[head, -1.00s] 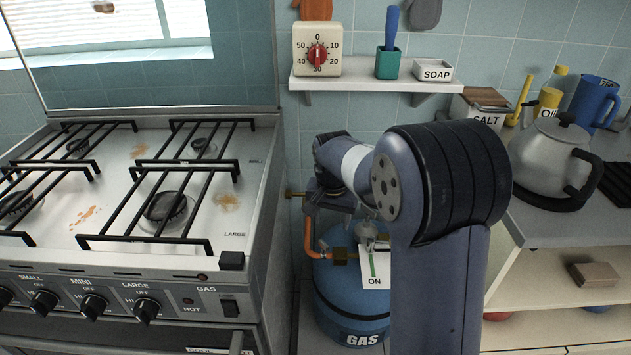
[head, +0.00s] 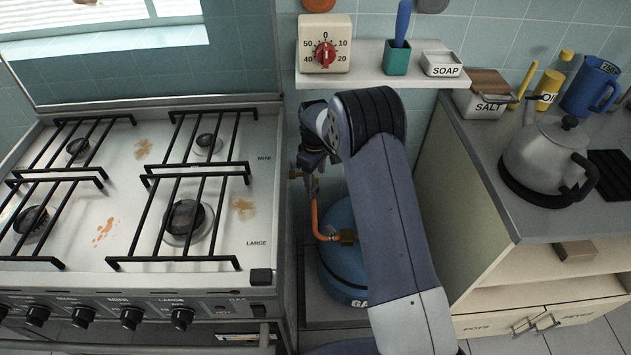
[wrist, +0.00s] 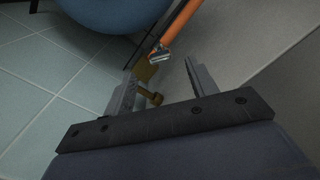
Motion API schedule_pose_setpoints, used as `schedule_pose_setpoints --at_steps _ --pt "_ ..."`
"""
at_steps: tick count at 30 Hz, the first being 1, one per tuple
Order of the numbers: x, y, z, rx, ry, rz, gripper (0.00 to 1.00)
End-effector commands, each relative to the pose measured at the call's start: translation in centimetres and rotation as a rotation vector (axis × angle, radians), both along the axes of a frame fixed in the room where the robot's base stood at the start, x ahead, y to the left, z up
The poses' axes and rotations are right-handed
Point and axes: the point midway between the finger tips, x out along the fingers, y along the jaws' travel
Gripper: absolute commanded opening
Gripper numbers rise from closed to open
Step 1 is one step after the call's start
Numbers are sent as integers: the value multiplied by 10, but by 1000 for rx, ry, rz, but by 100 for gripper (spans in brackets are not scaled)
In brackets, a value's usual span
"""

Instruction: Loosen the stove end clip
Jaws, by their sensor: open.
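The orange hose (wrist: 182,22) ends at a silver clip (wrist: 159,53) on a brass fitting (wrist: 146,73) in the wrist view. This looks like the stove end. My gripper (wrist: 160,72) is open, its fingers on either side of the fitting in the picture. The clip shows just beyond the fingertips, and I see no grip on it. A small brass screw or tap handle (wrist: 151,96) shows close to the left finger.
The stove (head: 262,215) stands close on the left. The blue gas cylinder (head: 340,275) is below, partly behind my arm. A shelf (head: 380,70) with timer and soap is above. The counter with kettle (head: 548,160) is on the right.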

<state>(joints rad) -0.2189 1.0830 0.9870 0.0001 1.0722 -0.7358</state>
Motion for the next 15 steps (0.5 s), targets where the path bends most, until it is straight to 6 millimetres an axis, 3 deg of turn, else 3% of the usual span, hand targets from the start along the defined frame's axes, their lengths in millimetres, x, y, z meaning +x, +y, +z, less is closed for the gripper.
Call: schedule_pose_setpoints --at_steps 6,15 --pt "-1 0 -37 0 3 -2 55" --pt "0 0 -57 0 -1 -3 55"
